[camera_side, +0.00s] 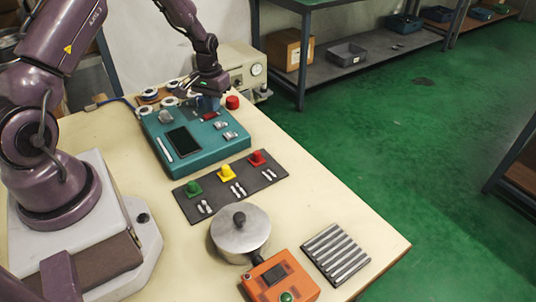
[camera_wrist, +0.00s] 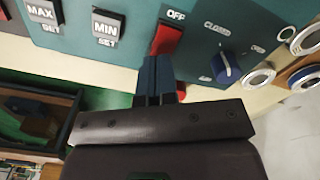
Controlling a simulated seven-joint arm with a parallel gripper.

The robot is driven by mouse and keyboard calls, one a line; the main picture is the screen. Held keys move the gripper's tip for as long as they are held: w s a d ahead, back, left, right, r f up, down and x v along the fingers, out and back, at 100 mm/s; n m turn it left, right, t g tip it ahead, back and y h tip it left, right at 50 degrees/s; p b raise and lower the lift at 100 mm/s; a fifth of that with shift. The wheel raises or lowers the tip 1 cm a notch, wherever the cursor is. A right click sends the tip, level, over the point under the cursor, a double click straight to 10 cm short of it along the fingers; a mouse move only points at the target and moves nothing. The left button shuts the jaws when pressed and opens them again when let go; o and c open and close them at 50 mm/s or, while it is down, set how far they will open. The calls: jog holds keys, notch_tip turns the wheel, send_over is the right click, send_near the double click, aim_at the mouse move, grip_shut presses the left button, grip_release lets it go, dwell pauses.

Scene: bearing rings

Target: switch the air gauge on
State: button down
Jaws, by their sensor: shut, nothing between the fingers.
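The air gauge is a teal box (camera_side: 212,150) on the bench with a dark screen, and its panel (camera_wrist: 135,45) fills the top of the wrist view. A red rocker switch (camera_wrist: 167,40) sits under the word OFF. My gripper (camera_wrist: 156,62) is shut and empty, its blue-grey fingertips at the near edge of that switch. I cannot tell whether they touch it. In the side view my gripper (camera_side: 207,104) is low over the far end of the box, partly hiding the controls there. A blue knob (camera_wrist: 226,68) marked CLOSED is right of the switch.
MAX SET (camera_wrist: 42,12) and MIN SET (camera_wrist: 107,28) rockers are left of the switch. Bearing rings (camera_side: 150,95) lie by the box's far side. A red button (camera_side: 232,102) stands beside it. A lamp-button plate (camera_side: 220,197), metal pot (camera_side: 228,240) and orange device (camera_side: 298,280) are nearer.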

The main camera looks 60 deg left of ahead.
jog(key=shift+f, duration=0.65)
dwell(0.3)
jog(key=shift+r, duration=0.1)
jog(key=shift+r, duration=3.45)
jog(key=shift+s+d+f+g, duration=0.15)
jog(key=shift+s+d, duration=0.25)
jog(key=shift+s, duration=0.25)
jog(key=shift+s+d+g, duration=0.15)
jog(key=shift+s+d, duration=0.25)
jog(key=shift+s, duration=0.2)
jog(key=s+d+r+m+t, duration=0.3)
jog(key=s+d+r, duration=0.5)
jog(key=d+r, duration=0.3)
jog(key=s+d+r+m+t, duration=0.3)
jog(key=s+d+r, duration=0.4)
jog(key=d+r, duration=0.4)
jog(key=shift+v, duration=1.05)
